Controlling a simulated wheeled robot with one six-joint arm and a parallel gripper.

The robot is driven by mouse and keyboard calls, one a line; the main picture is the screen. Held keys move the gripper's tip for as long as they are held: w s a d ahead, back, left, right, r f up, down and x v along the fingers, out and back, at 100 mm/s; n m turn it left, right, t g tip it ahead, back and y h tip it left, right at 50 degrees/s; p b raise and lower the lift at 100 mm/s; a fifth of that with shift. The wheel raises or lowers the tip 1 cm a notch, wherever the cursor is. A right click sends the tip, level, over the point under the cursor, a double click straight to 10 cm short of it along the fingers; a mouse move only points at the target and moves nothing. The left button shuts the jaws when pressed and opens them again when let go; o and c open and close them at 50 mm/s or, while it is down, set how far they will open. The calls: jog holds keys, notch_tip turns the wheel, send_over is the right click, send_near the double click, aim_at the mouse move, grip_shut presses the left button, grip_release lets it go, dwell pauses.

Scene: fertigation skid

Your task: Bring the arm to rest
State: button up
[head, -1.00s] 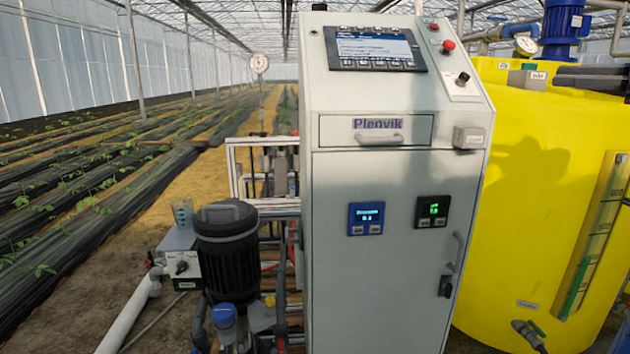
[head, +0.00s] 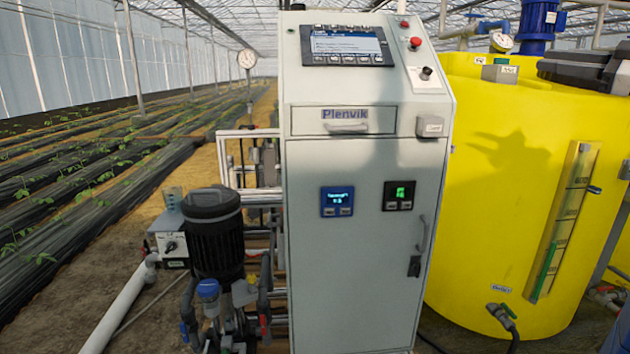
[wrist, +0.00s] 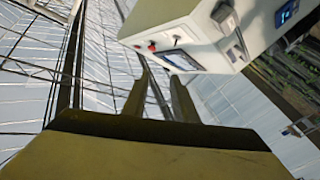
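My gripper (wrist: 160,82) shows in the wrist view with its two fingers apart and nothing between them. It is in free air, and nothing is seen touching it. Beyond the fingertips, the grey control cabinet (wrist: 203,45) appears tilted at the upper right. In the head view the cabinet (head: 368,235) stands upright in the middle, with a screen, a drawer marked Plenvik, two small displays and a door handle. My gripper does not show in the head view.
A large yellow tank (head: 500,220) stands right of the cabinet, with a hose fitting low at its front. A black pump motor (head: 215,240), pipes and a small control box (head: 170,245) stand at the left. Planted rows (head: 75,190) stretch behind on the left.

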jog(key=w+a+r+m+t+h, duration=0.4)
jog(key=a+m+t+h, duration=0.1)
jog(key=t+h, duration=0.1)
jog(key=s+a+f+m+g+h, duration=0.3)
jog(key=s+f+m, duration=0.1)
jog(key=f, duration=0.7)
jog(key=s+a+f+m+g+h, duration=0.3)
jog(key=s+a+f, duration=0.1)
jog(key=f, duration=0.6)
jog(key=s+a+f+m+g+h, duration=0.3)
jog(key=s+f+m, duration=0.1)
jog(key=f, duration=0.7)
jog(key=s+a+f+n+g+y, duration=0.1)
jog(key=s+a+f+g+y, duration=0.1)
jog(key=s+a+f+g, duration=0.2)
jog(key=s+a+f+n+g+y, duration=0.2)
jog(key=s+a+f+g, duration=0.2)
jog(key=s+a+f, duration=0.5)
jog(key=s+f, duration=0.6)
jog(key=f, duration=0.3)
jog(key=shift+s+a+f+y, duration=0.15)
jog(key=shift+s+a+y, duration=0.15)
jog(key=shift+a+y, duration=0.1)
